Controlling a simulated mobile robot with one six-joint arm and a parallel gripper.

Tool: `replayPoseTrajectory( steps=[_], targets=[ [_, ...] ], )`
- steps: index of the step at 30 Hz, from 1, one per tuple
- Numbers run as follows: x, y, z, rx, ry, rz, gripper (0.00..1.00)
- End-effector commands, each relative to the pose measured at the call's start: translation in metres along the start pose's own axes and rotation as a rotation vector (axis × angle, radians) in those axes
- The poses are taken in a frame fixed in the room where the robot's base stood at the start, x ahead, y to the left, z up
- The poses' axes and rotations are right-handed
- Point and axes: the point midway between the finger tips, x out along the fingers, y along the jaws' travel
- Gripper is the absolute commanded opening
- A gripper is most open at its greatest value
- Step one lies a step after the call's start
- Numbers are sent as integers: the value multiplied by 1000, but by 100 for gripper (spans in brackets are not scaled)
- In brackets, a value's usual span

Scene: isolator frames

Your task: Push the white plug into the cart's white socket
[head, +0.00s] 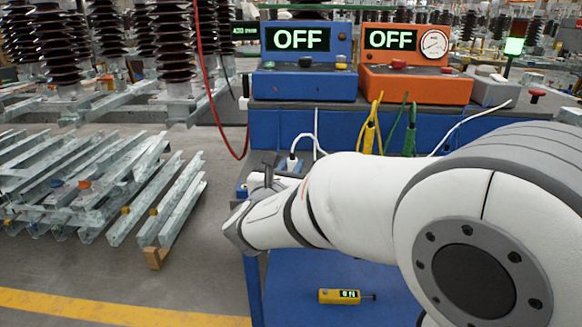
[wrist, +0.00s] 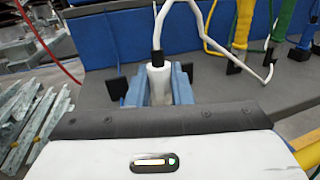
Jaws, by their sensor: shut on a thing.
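The white plug (wrist: 159,80) shows upright in the middle of the wrist view, with a black collar and a white cable rising from its top. My gripper (wrist: 160,92) is shut on it, with blue-grey pieces close on both sides of the plug. In the head view my gripper (head: 266,182) is at the cart's left end, partly hidden by my arm. The cart (head: 275,128) is blue with a grey top. I cannot make out the white socket; my gripper and arm cover that area. I cannot tell whether the plug touches it.
A blue box (head: 305,84) and an orange box (head: 415,88), both reading OFF, stand on the cart. Yellow leads (head: 370,135), a green lead (head: 410,135) and a red cable (head: 206,75) hang nearby. A yellow device (head: 340,296) lies on the lower shelf. Metal beams (head: 90,185) lie left.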

Motion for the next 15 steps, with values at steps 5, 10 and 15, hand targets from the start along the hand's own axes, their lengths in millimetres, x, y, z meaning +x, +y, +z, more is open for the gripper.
replayPoseTrajectory(
  steps=[5, 10, 15],
  targets=[
    [0, 0, -6, 0, 0, 0, 0],
    [0, 0, -10, 0, 0, 0, 0],
    [0, 0, -12, 0, 0, 0, 21]
  ],
)
